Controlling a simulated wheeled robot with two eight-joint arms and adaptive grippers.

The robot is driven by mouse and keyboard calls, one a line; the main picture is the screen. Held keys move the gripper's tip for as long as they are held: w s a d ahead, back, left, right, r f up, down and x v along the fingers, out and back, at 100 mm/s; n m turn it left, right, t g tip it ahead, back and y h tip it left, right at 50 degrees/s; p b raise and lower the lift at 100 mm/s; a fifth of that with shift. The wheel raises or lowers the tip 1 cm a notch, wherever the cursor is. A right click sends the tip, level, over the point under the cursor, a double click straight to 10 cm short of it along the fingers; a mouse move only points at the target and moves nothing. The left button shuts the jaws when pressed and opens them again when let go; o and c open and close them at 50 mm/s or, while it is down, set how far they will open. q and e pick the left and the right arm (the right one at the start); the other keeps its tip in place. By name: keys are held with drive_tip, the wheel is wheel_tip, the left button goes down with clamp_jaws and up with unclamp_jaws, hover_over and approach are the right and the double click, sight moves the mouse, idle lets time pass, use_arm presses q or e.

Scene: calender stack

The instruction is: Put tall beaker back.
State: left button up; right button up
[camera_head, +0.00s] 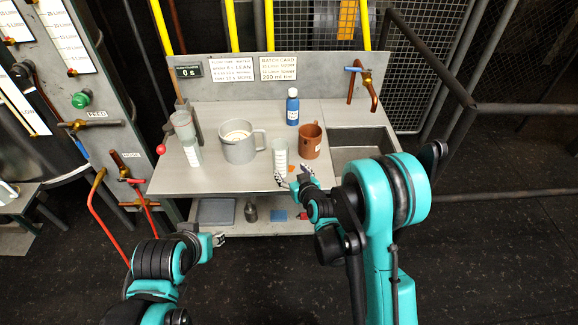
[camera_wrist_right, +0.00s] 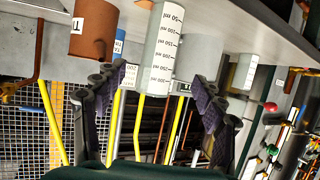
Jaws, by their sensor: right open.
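A pale graduated beaker (camera_head: 280,158) stands upright near the front edge of the bench, between the grey pot and the brown mug. In the right wrist view the beaker (camera_wrist_right: 162,45) appears inverted, with printed ml marks. My right gripper (camera_head: 292,177) is open at the bench's front edge, just in front of the beaker. In the wrist view its fingers (camera_wrist_right: 160,84) are spread to either side of the beaker's line, with no grip on it. My left gripper (camera_head: 219,240) hangs low in front of the bench, far from the beaker; its jaw opening is too small to judge.
The grey pot (camera_head: 239,145) is left of the beaker, the brown mug (camera_head: 310,145) close at right. Another pale beaker (camera_head: 192,154) stands farther left. A blue bottle (camera_head: 292,107) stands behind; a sink (camera_head: 360,143) is at right. The bench front (camera_head: 230,183) is clear.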

drive_tip(key=s+d+r+m+g+h, duration=0.1)
drive_tip(key=s+d+r+g+h, duration=0.15)
drive_tip(key=s+d+r, duration=0.65)
drive_tip(key=s+d+r+m+g+h, duration=0.1)
drive_tip(key=s+d, duration=0.1)
drive_tip(key=s, duration=0.8)
drive_tip(key=s+d+r+m+g, duration=0.1)
drive_tip(key=s+d+r+g, duration=0.1)
drive_tip(key=s, duration=0.8)
drive_tip(key=shift+s+d+m+h, duration=0.3)
drive_tip(key=shift+s+d+h, duration=0.05)
drive_tip(key=shift+d, duration=0.35)
